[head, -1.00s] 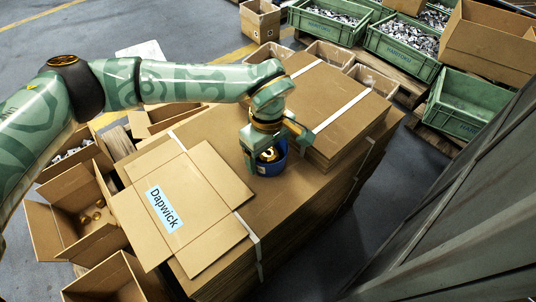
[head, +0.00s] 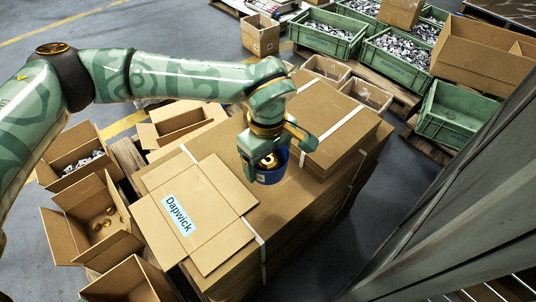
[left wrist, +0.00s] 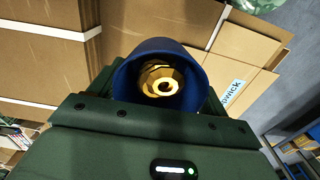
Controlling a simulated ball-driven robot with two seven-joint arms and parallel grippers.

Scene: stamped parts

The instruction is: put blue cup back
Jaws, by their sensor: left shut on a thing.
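The blue cup (head: 271,176) is at the middle of the head view, on or just above the stack of flat cardboard; I cannot tell whether it touches. Gold-coloured round parts show inside it. My left gripper (head: 270,160) is shut on the cup, with its fingers at the cup's sides. In the left wrist view the cup (left wrist: 128,76) sits between the fingers, its open mouth toward the camera and a gold part inside. The fingers hide part of the cup. My right gripper is not in view.
The cardboard stack (head: 290,205) carries a flat sheet with a "Dapwick" label (head: 179,214) and a taller strapped pile (head: 325,110). Open boxes, one holding gold parts (head: 100,222), stand at left. Green crates (head: 455,112) stand at back right. A grey panel (head: 460,200) rises at right.

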